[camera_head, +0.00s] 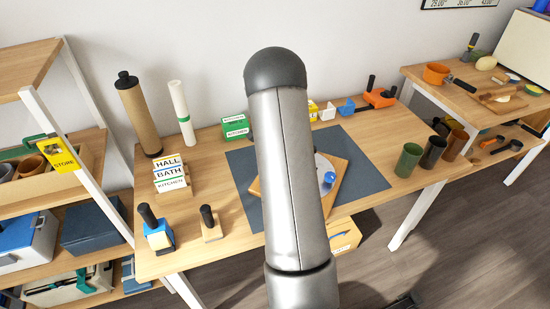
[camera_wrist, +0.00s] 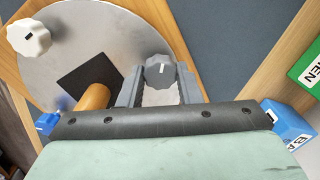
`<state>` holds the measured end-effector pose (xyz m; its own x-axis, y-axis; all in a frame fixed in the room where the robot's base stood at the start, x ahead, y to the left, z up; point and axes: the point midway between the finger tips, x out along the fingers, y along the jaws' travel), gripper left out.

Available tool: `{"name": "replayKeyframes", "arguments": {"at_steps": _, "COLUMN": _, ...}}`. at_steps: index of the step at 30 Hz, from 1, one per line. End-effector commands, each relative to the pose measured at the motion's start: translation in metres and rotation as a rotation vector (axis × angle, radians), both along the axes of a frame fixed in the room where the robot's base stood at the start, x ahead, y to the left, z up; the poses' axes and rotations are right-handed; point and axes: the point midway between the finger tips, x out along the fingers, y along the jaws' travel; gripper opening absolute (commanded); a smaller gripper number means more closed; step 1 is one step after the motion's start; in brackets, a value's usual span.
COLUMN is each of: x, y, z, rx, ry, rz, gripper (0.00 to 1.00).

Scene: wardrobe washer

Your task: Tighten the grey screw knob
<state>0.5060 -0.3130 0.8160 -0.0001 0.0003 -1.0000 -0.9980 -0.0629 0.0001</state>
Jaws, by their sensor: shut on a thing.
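The grey screw knob (camera_wrist: 160,72) shows in the wrist view, at the edge of a round metal plate (camera_wrist: 110,25). My gripper (camera_wrist: 160,78) is shut on the knob, with one finger on each side of it. A white knob (camera_wrist: 28,37) and a blue knob (camera_wrist: 47,122) are also at the plate. A wooden handle (camera_wrist: 93,97) stands by a black square (camera_wrist: 88,72) on it. In the head view my arm hides the gripper and grey knob; part of the plate (camera_head: 321,163) and the blue knob (camera_head: 330,178) show.
The plate lies on a wooden board (camera_head: 341,169) on a dark mat (camera_head: 365,160). A green labelled box (camera_head: 236,128) and a blue block (camera_wrist: 288,122) are near. Cups (camera_head: 408,160) stand at the table's right. Stamps (camera_head: 157,230) and name blocks (camera_head: 170,174) are at left.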

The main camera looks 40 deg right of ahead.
Motion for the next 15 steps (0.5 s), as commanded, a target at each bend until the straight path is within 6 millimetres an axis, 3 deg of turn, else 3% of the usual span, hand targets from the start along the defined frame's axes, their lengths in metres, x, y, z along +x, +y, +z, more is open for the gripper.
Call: {"name": "replayKeyframes", "arguments": {"at_steps": 15, "x": 0.0016, "y": 0.0005, "z": 0.0014, "rx": -0.001, "ry": -0.002, "rz": -0.487, "gripper": 0.08}}
